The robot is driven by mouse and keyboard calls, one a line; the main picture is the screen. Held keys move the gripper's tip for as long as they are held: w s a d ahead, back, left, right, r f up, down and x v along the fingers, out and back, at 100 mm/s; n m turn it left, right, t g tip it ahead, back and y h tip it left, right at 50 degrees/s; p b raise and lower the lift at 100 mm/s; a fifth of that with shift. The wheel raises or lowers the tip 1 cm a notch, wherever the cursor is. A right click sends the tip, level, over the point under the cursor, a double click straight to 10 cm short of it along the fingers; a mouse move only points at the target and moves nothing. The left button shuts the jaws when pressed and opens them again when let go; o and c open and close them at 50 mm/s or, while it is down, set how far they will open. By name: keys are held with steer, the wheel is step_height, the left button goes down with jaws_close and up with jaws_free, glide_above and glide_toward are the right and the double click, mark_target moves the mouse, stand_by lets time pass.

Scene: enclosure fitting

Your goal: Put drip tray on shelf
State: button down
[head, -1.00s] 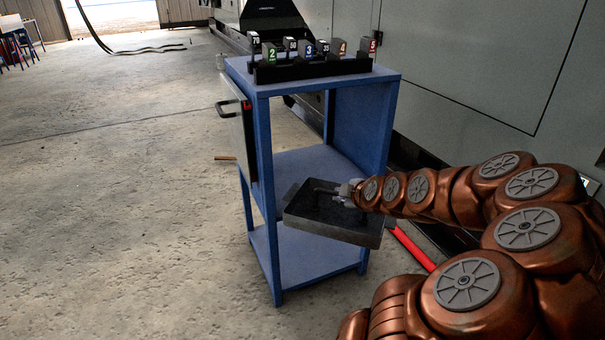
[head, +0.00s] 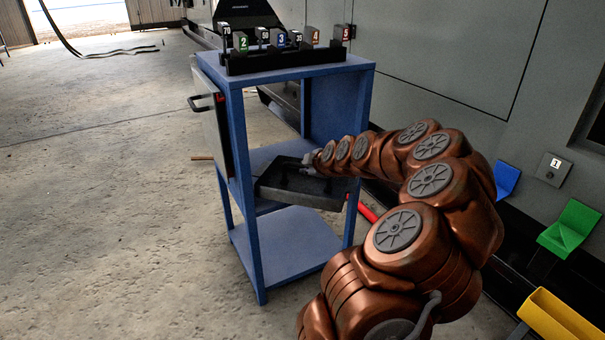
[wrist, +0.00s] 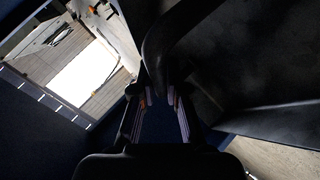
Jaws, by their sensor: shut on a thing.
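The drip tray (head: 300,189) is a dark, shallow rectangular tray, held roughly level with a slight tilt. My gripper (head: 309,163) is shut on the tray near its far edge in the head view; the exact grip is small and partly hidden. The wrist view is dark and shows the gripper fingers (wrist: 160,105) closed around a dark bar-like part. The blue cart has a middle shelf (head: 262,157), and the tray is at its open front, partly over that shelf. I cannot tell whether the tray touches it. A lower shelf (head: 290,243) is bare.
Numbered blocks stand in a black rack (head: 285,62) on the cart top. A door with a handle (head: 199,103) hangs at the cart's left side. Blue, green (head: 570,228) and yellow (head: 560,318) bins line the right. Floor to the left is open.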

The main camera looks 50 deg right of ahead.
mark_target(303, 179)
steer(key=shift+w+d+f+b, duration=0.1)
steer(key=shift+w+d+b, duration=0.2)
steer(key=shift+w, duration=0.35)
steer(key=shift+w+d+f+b, duration=0.1)
steer(key=shift+w+d, duration=0.35)
steer(key=shift+w, duration=0.2)
steer(key=shift+w+d+f+b, duration=0.15)
steer(key=shift+w+d, duration=0.2)
steer(key=shift+w, duration=0.3)
steer(key=shift+f+b, duration=1)
steer(key=shift+f, duration=0.6)
steer(key=c, duration=1.2)
jaws_free()
steer(key=shift+s+r, duration=0.1)
